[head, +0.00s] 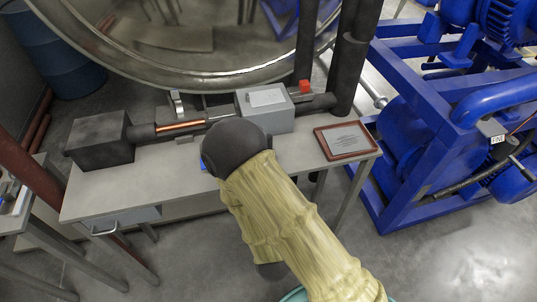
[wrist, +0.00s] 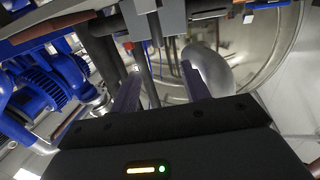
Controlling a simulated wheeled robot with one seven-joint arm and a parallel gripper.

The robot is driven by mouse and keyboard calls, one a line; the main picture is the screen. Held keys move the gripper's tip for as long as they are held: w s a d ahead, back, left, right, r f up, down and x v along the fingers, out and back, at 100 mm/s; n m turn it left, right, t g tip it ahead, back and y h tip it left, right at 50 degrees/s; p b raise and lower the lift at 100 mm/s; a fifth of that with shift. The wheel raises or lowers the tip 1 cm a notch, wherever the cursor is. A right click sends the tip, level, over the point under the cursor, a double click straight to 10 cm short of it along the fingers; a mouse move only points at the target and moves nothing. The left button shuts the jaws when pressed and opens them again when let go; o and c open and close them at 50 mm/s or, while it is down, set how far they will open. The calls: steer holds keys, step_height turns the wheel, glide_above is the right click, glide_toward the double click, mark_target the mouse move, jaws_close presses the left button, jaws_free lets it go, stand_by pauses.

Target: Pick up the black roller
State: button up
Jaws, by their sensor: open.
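In the head view, a dark cylindrical shaft (head: 141,133) lies along the back of the grey table (head: 180,183), between a dark box and a grey box. It continues right of the grey box as a dark cylinder (head: 318,102). I cannot tell which of these, if either, is the black roller. In the head view my sleeved arm reaches over the table front and hides my gripper. In the wrist view my gripper (wrist: 161,82) shows two spread fingers with nothing held between them. A grey block shows beyond the fingertips.
A red-framed sheet (head: 346,140) lies at right. Blue machinery (head: 410,150) stands right. The table's front left is clear.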

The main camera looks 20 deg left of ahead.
steer(key=shift+f, duration=0.1)
stand_by(0.3)
steer(key=b+x, duration=0.3)
steer(key=x, duration=0.9)
steer(key=shift+w, duration=0.1)
stand_by(0.5)
